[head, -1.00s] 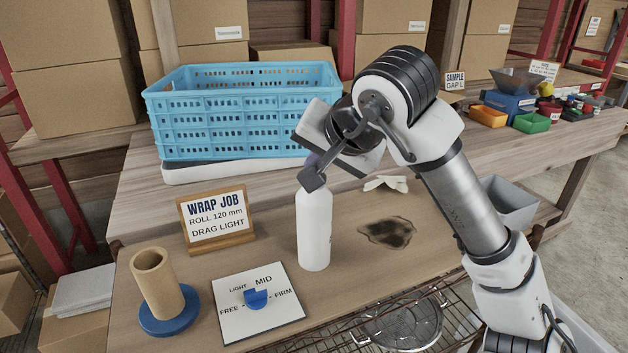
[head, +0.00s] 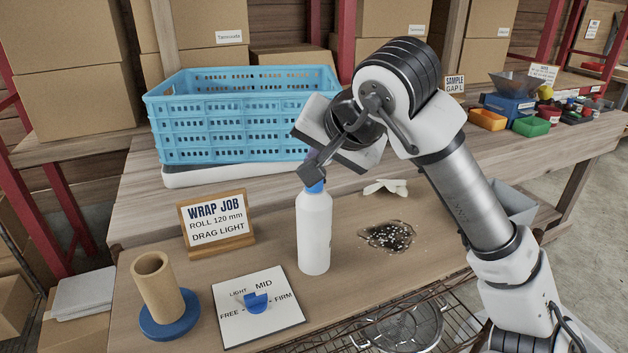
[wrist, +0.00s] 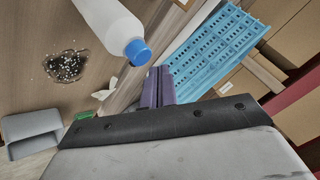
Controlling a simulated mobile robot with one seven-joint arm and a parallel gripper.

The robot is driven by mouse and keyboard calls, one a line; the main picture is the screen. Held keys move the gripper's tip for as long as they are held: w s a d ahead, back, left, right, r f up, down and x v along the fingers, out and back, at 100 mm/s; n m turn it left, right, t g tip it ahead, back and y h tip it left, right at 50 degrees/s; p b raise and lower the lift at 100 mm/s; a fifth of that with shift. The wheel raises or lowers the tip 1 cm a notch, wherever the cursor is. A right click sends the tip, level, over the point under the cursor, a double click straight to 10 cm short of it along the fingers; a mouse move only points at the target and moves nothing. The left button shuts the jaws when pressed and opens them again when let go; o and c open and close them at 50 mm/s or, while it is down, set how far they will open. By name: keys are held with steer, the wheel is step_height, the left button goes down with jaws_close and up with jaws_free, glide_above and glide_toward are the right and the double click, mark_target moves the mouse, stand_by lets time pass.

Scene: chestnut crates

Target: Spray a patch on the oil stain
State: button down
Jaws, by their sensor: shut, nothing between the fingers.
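The white spray bottle (head: 314,232) with a blue cap stands upright on the workbench; it also shows in the wrist view (wrist: 108,22). The dark oil stain (head: 388,237) lies on the bench to the right of the bottle, dotted with white droplets; the droplets show in the wrist view (wrist: 66,66) too. My gripper (head: 309,177) is at the top of the bottle, by the blue cap, and partly hides it. Its fingers are shut with nothing between them. In the wrist view, the fingers (wrist: 158,88) end beside the cap; whether they touch it I cannot tell.
A blue crate (head: 240,120) stands behind. A WRAP JOB sign (head: 216,222), a cardboard tube on a blue base (head: 160,292) and a dial card (head: 258,305) are at left. White gloves or cloth (head: 386,187) lie behind the stain. A grey bin (head: 520,205) is at right.

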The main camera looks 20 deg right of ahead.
steer(key=shift+r, duration=0.1)
step_height(320, 180, up, 6)
steer(key=p, duration=0.3)
steer(key=shift+p, duration=0.3)
stand_by(2.6)
